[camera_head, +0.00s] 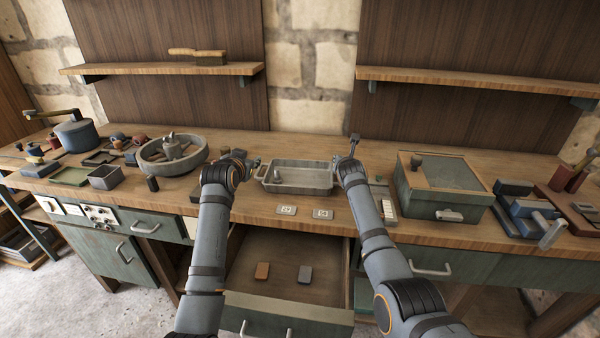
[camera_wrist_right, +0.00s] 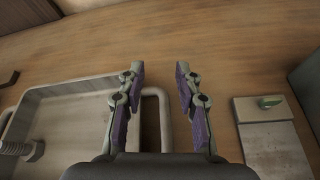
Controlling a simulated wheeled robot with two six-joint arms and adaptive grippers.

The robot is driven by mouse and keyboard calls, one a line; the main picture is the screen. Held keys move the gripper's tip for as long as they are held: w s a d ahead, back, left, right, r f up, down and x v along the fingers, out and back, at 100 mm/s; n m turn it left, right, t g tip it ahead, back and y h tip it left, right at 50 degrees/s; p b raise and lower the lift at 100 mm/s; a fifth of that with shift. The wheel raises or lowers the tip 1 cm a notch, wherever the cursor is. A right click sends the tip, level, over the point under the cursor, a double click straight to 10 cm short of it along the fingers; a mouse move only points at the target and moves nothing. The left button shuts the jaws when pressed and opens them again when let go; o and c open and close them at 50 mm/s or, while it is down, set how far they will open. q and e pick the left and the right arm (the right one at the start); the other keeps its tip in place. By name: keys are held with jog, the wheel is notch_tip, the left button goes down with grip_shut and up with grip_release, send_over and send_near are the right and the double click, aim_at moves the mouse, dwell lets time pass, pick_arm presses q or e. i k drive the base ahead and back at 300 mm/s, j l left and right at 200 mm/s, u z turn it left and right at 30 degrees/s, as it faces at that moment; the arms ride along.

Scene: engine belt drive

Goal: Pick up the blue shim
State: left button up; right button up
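A small grey-blue block (camera_head: 305,274), which looks like the blue shim, lies flat in the open drawer (camera_head: 262,243) below the bench top. A brown-orange block (camera_head: 262,271) lies to its left. My left gripper (camera_head: 257,163) is above the bench at the left end of a grey metal tray, away from the drawer; its finger gap is too small to read. My right gripper (camera_head: 341,160) is at the tray's right end. In the right wrist view it is open (camera_wrist_right: 160,76), with the tray's handle showing between its fingers. Neither gripper is near the blocks.
The grey tray (camera_head: 297,188) holds a bolt (camera_wrist_right: 35,150). Two small labelled plates (camera_head: 287,210) lie at the bench's front edge above the drawer. A green box (camera_head: 440,188) stands to the right, a round grey housing (camera_head: 172,155) to the left.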

aim_at(305, 272)
jog(key=k+l, duration=0.1)
jog(key=k, duration=0.45)
jog(key=k+l, duration=0.15)
jog(key=k, duration=0.4)
